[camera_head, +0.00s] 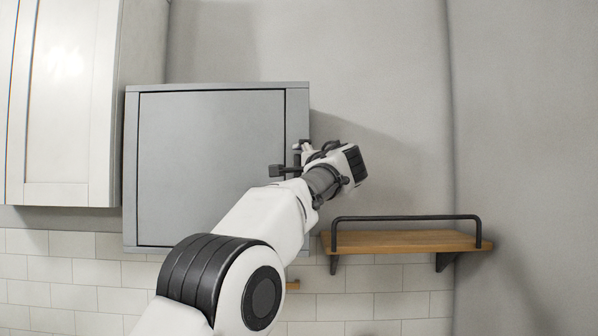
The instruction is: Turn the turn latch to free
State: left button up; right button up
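A grey wall cabinet (215,89) with a flat closed door (205,160) hangs on the wall at left centre. A small dark part that looks like the turn latch (279,170) sticks out horizontally near the door's right edge. My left arm reaches up from the lower left across the cabinet's lower right. My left gripper (303,149) is at the cabinet's right edge, just up and right of the dark part. Its fingers are small and partly hidden, so I cannot tell whether they touch the latch or are open. My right gripper is not in view.
A wooden shelf (400,241) with a black rail (405,217) is at the lower right. A white cupboard (68,100) hangs at the left. The wall right of the cabinet and above the shelf is bare. White tiles (340,305) cover the wall below.

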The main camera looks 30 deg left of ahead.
pick_arm(q)
jog(key=shift+s+d, duration=0.1)
jog(key=v, duration=1.1)
jog(key=shift+d, duration=0.2)
jog(key=shift+s+d+f, duration=0.1)
jog(key=shift+s+d, duration=0.05)
